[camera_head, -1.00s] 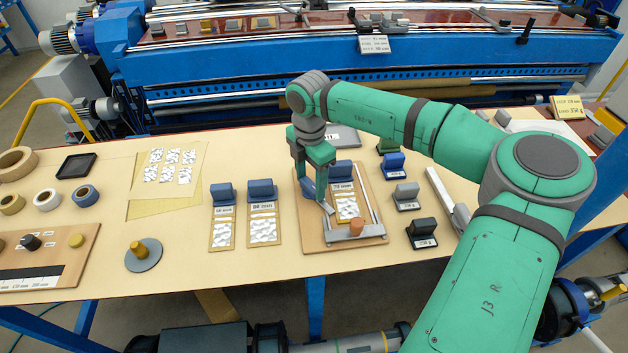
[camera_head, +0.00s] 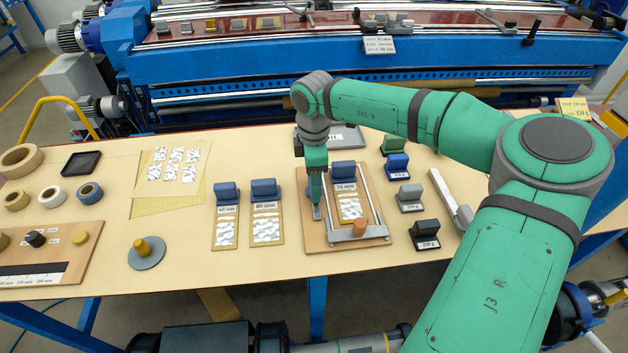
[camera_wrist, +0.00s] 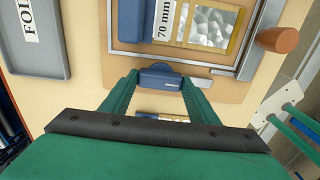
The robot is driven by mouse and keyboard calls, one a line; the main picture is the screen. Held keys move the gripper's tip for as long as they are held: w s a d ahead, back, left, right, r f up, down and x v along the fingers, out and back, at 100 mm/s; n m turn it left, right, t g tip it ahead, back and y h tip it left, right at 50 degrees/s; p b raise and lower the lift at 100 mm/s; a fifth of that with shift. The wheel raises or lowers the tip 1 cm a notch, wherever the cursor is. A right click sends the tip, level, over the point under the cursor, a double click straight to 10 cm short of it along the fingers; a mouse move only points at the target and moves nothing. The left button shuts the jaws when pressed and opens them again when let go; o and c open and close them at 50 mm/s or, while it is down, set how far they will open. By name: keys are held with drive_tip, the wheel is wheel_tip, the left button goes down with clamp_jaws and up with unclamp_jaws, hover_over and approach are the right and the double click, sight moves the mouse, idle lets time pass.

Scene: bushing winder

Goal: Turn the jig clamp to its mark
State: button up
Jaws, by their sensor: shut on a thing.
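The wooden jig board (camera_head: 373,240) lies on the table with a metal frame (camera_head: 385,229) and a 70 mm piece with a silvery patterned face (camera_head: 349,206) inside it. A blue block, which looks to be the jig clamp (camera_wrist: 160,75), stands beside the frame on the left part of the board. My gripper (camera_head: 315,200) points down there, shut on the blue clamp; its two green fingers flank it in the wrist view (camera_wrist: 158,84). A grey tip (camera_head: 317,213) shows below the fingers. A mark for the clamp cannot be made out.
Blue-topped 60 mm and 80 mm pieces (camera_head: 224,230) lie left of the board. Several weight blocks (camera_head: 409,197) stand to its right. A grey tray (camera_wrist: 35,35) lies behind the board.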

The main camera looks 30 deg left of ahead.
idle(0.3)
drive_tip(key=o, duration=1.5)
drive_tip(key=shift+r, duration=0.1)
wheel_tip(320, 180, up, 11)
